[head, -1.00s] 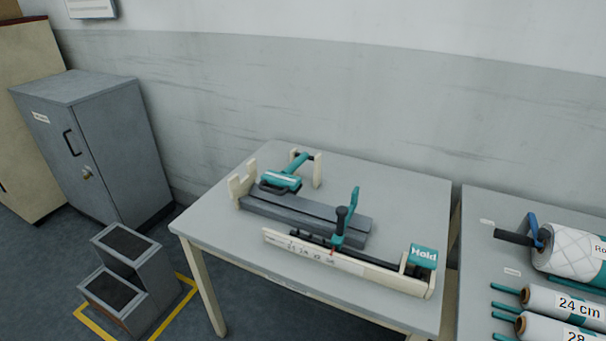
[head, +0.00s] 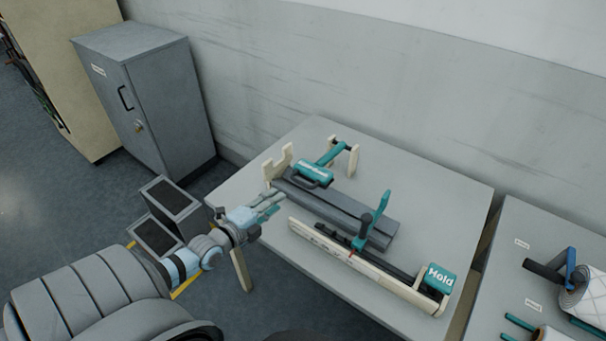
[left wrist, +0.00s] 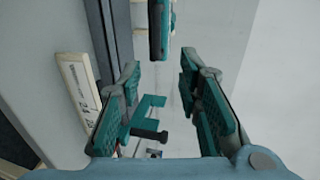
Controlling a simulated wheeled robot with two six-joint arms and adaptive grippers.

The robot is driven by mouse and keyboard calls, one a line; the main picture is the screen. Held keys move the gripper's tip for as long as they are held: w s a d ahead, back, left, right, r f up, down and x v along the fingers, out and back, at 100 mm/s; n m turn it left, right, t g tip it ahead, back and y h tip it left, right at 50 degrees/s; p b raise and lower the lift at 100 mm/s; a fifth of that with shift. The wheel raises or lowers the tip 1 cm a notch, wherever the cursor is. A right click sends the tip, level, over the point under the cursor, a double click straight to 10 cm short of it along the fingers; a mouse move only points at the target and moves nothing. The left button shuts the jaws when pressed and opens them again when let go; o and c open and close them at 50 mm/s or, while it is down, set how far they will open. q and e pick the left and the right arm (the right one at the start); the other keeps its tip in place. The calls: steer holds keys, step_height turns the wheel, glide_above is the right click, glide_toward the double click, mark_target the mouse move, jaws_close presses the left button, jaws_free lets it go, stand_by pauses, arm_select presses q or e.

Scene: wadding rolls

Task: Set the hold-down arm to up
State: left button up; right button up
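In the head view a teal arm (head: 325,158) with a dark loop handle (head: 312,180) lies low over the back end of the grey trough (head: 340,212), running to cream posts (head: 352,160). It looks like the hold-down arm. A teal upright lever (head: 383,210) with a dark knob stands at the cream scale rail (head: 350,262). My right gripper is not in view.
The fixture stands on a grey table (head: 460,195). A teal block with lettering (head: 441,278) caps the rail's right end. A second table (head: 500,262) with rolls is at right. A step stool (head: 165,212) and grey cabinet (head: 150,100) stand left. Table space behind the fixture is clear.

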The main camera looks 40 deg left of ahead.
arm_select(q)
steer(key=b, duration=0.5)
glide_toward(302, 182)
steer(key=w+f, duration=0.2)
steer(key=b+x, duration=0.2)
steer(key=x, duration=0.1)
steer(key=b+x, duration=0.1)
steer(key=x, duration=0.3)
steer(key=shift+w+r+b, duration=0.2)
steer(key=shift+w+b, duration=0.05)
steer(key=shift+b, duration=0.15)
steer(key=shift+w+d+r, duration=0.1)
steer(key=shift+w, duration=0.2)
jaws_close()
